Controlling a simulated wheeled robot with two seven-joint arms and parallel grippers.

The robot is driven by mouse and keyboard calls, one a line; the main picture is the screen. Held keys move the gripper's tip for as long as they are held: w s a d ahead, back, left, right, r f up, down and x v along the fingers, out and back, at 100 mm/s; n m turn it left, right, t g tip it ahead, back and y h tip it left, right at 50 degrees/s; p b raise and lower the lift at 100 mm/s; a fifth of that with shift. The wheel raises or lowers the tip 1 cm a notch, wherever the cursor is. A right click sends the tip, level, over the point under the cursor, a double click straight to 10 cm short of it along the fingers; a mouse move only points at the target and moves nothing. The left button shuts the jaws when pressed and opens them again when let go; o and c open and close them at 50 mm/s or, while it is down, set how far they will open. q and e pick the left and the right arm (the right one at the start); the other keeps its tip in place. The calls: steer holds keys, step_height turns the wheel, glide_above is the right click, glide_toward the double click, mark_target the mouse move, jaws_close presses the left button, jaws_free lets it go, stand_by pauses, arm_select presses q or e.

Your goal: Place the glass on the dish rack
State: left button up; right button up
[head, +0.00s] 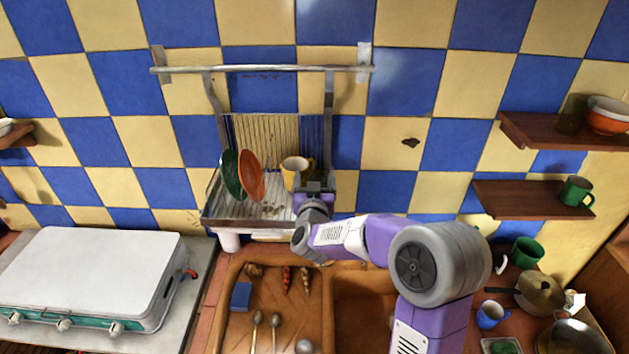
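The metal dish rack (225,208) hangs on the wall from a rail and holds a green plate (231,176) and an orange plate (251,177), both on edge. A yellow cup (290,176) with a pale inside stands upright at the rack's right part. My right gripper (314,182) is at the rack's right end, just beside the cup. Its fingertips are hard to make out, and I cannot tell whether it touches the cup or holds anything. A dark, see-through glass-like vessel (572,114) stands on the upper right shelf. My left gripper is out of view.
Below the rack is a brown sink (262,300) with spoons and small items. A white-lidded stove (90,265) stands at left. Two wooden shelves (520,197) are at right, with a green mug (576,191) on the lower one. Mugs and pots crowd the right counter.

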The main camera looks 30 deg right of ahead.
steer(key=shift+r+p, duration=0.25)
steer(key=shift+p, duration=0.05)
steer(key=b+v, duration=0.2)
steer(key=v, duration=1)
steer(key=shift+f, duration=0.1)
